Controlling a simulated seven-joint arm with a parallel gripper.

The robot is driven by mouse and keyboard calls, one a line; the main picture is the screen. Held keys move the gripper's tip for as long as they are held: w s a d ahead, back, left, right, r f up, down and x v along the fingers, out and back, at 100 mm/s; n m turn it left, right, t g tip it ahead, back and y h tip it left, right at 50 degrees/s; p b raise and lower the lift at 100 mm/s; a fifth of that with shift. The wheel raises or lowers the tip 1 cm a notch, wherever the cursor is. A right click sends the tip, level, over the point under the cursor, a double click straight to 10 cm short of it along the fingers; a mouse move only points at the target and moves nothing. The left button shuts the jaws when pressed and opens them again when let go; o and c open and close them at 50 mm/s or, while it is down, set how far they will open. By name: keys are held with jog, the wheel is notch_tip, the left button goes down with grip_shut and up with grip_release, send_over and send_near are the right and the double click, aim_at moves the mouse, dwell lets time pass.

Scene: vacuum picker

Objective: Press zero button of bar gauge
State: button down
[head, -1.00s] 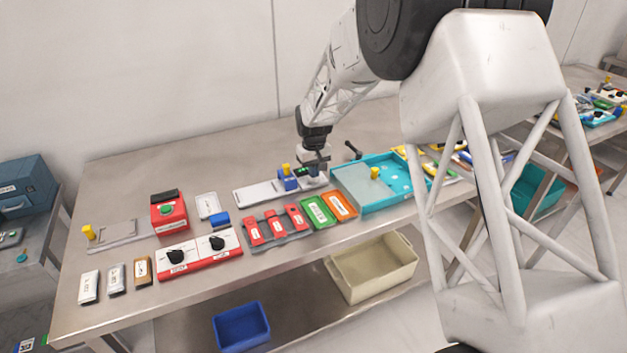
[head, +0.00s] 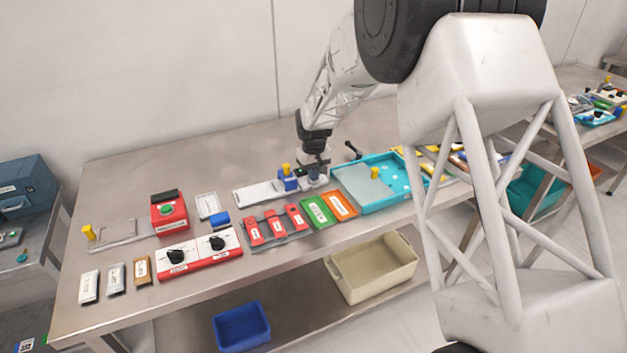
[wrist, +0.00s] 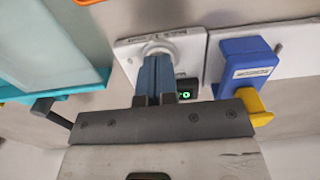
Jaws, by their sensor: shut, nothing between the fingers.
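The bar gauge is at the back middle of the table. Its long pale plate (head: 258,193) bears a blue block (head: 288,184) with a yellow knob (head: 286,169). In the wrist view the blue block (wrist: 243,62) and yellow knob (wrist: 257,108) are right of my gripper. A small white plate (wrist: 130,50) beside it carries a round white button (wrist: 158,47) and a dark display (wrist: 186,90) with green characters. My gripper (wrist: 157,62) is shut and empty, its blue fingertips at the button and partly hiding it. Whether they touch cannot be told.
A turquoise tray (head: 345,192) stands close to the right of my gripper, with a dark lever (head: 353,150) behind it. Green (head: 318,211) and orange (head: 340,205) cases lie in front. A red box with a green button (head: 168,212) stands farther left.

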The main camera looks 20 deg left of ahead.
jog(key=shift+r, duration=3)
jog(key=shift+d, duration=0.1)
jog(key=shift+d+r, duration=0.2)
jog(key=s+d+r+m, duration=0.1)
jog(key=s+d+r, duration=0.45)
jog(key=d, duration=0.45)
jog(key=s+d+r+m+t, duration=0.1)
jog(key=s+d+r+m, duration=0.1)
jog(key=s+d+r, duration=0.6)
jog(key=s+d+r+m, duration=0.15)
jog(key=d+r, duration=0.25)
jog(key=d, duration=0.8)
jog(key=s+d+m, duration=0.1)
jog(key=s+d, duration=0.5)
jog(key=s, duration=0.4)
jog(key=s+d+m+t, duration=0.1)
jog(key=s+d+m, duration=0.1)
jog(key=s+d, duration=0.4)
jog(key=s+d+f+m, duration=0.1)
jog(key=s+d, duration=0.4)
jog(key=s, duration=0.8)
jog(key=shift+s+d+m+t, duration=0.3)
jog(key=shift+s+d+m, duration=0.05)
jog(key=shift+d, duration=0.05)
